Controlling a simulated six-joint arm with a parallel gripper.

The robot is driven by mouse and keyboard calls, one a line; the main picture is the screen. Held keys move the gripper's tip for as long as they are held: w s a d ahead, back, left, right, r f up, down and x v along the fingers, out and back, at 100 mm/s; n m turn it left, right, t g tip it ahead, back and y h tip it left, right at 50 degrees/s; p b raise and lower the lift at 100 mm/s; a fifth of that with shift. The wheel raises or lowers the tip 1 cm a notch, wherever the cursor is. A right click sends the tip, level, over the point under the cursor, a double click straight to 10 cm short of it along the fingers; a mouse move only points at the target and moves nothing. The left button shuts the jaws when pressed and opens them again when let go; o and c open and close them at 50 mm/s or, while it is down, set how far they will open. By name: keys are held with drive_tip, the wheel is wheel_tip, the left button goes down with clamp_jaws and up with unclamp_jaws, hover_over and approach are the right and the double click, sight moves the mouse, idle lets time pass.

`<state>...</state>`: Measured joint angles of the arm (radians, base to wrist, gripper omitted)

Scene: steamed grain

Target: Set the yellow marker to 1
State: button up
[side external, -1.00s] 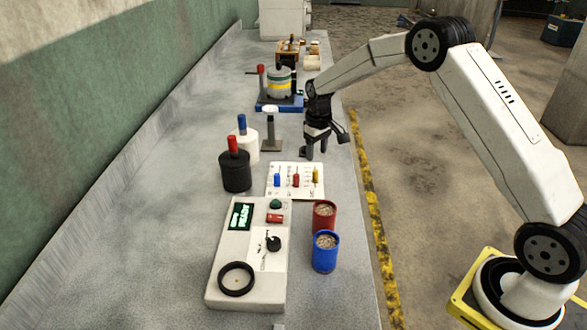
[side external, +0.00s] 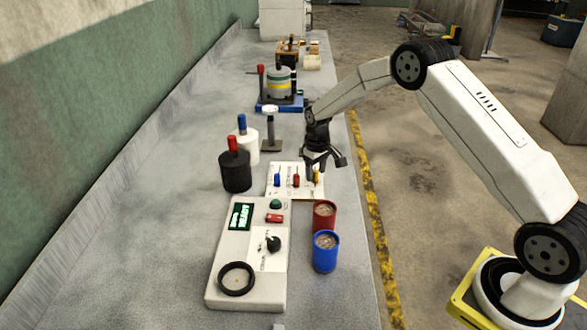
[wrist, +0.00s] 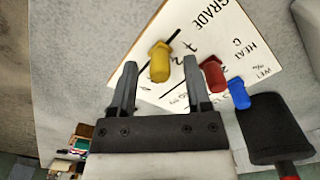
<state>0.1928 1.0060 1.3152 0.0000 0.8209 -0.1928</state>
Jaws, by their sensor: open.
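The yellow marker (wrist: 160,62) stands on a white board (wrist: 140,37) with printed scales, in the wrist view between and just beyond my fingertips. My gripper (wrist: 158,72) is open, its two fingers on either side of the marker's line and no grip visible. In the side view my gripper (side external: 318,176) hangs over the board's right end and partly hides the yellow marker (side external: 317,178). The red marker (wrist: 212,74) and blue marker (wrist: 238,93) stand beside it on the same board (side external: 286,190). The number at the yellow marker is hard to read.
A black bottle with a red top (side external: 235,172) and a white bottle with a blue top (side external: 247,145) stand left of the board. A control box (side external: 222,285), a red cup (side external: 324,220) and a blue cup (side external: 325,257) are in front. A metal stand (side external: 271,135) is behind.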

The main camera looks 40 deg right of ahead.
drive_tip(key=shift+f, duration=0.35)
clamp_jaws()
idle(1.3)
